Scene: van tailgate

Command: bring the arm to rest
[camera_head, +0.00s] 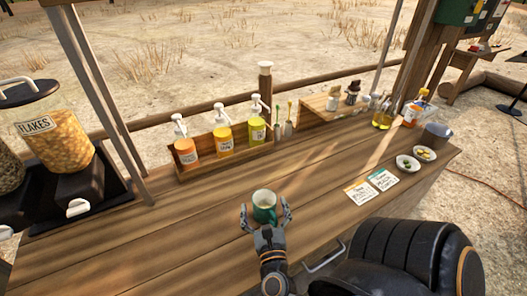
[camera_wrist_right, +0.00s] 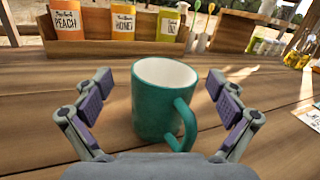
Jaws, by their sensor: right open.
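My right gripper (camera_head: 265,217) reaches over the wooden counter (camera_head: 150,240) from its front edge. In the right wrist view the gripper (camera_wrist_right: 158,108) is open, with one finger on each side of a green mug (camera_wrist_right: 155,108). Gaps show between both fingers and the mug. The mug, also in the head view (camera_head: 264,203), stands upright on the counter, white inside, with its handle toward the gripper's right finger. My left gripper is not in view.
A wooden rack (camera_head: 225,155) of pump bottles stands behind the mug. Flake dispensers (camera_head: 60,130) are at the left. Two cards (camera_head: 372,186), small bowls (camera_head: 407,163) and bottles (camera_head: 385,112) are at the right. The counter around the mug is clear.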

